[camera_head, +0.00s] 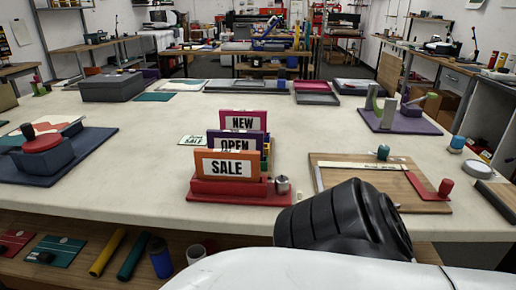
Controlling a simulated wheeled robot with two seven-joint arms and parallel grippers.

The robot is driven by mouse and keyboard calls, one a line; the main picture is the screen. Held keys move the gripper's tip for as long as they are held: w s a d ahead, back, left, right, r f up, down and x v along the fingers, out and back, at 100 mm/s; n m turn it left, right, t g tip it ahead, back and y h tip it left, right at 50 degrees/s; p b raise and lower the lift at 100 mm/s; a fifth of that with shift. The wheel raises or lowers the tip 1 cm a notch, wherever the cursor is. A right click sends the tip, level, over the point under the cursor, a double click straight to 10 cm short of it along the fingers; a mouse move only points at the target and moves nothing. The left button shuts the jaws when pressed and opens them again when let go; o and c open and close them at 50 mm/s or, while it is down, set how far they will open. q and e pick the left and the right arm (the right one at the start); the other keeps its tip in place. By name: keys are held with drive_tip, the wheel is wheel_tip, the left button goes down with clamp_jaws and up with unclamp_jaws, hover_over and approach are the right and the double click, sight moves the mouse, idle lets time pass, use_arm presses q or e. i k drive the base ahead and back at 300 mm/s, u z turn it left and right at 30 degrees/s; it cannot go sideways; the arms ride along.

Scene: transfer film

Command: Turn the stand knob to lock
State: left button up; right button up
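A red stand (228,192) sits at the front middle of the white table. It holds upright sign cards one behind another: an orange SALE card (230,164) in front, a purple OPEN card (214,136) behind it, and a magenta NEW card (260,116) at the back. A small grey metal knob (282,184) is at the right end of the stand's base; whether it is locked cannot be told. A white and black ribbed part of my own arm fills the bottom right, in front of the stand's right side. No fingers of either gripper show.
A wooden board (395,183) with a red-handled strip lies right of the stand. A blue device (60,160) with a red round top is at left. A purple-based fixture (402,117) stands back right.

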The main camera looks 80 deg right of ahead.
sight(282, 183)
drive_tip(key=k, duration=0.6)
drive_tip(key=z, duration=0.7)
